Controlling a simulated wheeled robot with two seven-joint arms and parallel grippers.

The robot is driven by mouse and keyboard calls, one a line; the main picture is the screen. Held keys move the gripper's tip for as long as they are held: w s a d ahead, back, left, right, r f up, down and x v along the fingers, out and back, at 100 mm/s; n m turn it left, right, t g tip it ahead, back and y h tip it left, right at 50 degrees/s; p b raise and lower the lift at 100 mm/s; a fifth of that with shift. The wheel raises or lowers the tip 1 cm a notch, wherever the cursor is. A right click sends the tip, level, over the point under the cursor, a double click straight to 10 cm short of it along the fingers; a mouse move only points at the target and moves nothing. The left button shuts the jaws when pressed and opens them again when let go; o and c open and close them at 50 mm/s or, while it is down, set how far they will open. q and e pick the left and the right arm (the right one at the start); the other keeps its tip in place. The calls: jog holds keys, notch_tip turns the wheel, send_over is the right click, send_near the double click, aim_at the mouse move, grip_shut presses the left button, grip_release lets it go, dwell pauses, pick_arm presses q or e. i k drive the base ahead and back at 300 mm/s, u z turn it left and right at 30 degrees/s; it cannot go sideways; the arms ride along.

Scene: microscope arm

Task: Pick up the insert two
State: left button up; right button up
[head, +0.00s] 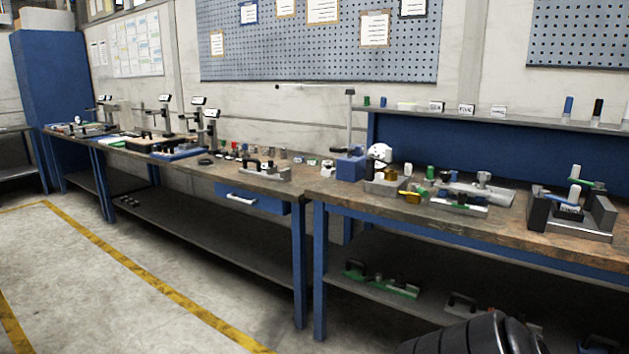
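I cannot tell which part is insert two; the parts are small and no label on them is readable from here. Several small fixtures and parts stand on the right workbench (330,193). Among them are a grey fixture with a green part (459,203), a yellow part (405,197), a green cylinder (430,172) and a dark grey block fixture (572,219) with a blue and green piece in it. A blue device with an upright post (350,165) stands at the bench's left end. Neither gripper is in view. A black ribbed part of my arm shows at the bottom right.
Another workbench (225,178) runs to the left, with a blue drawer (250,199) and a row of small parts. A lower shelf (395,300) under the right bench holds green parts. A shelf with small signs (466,109) is behind. The floor in front is clear.

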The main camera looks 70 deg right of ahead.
aim_at(561, 206)
jog(key=z, duration=0.9)
jog(key=k, duration=0.4)
jog(key=z, duration=2.95)
jog(key=i, duration=1.35)
jog(key=u, duration=0.8)
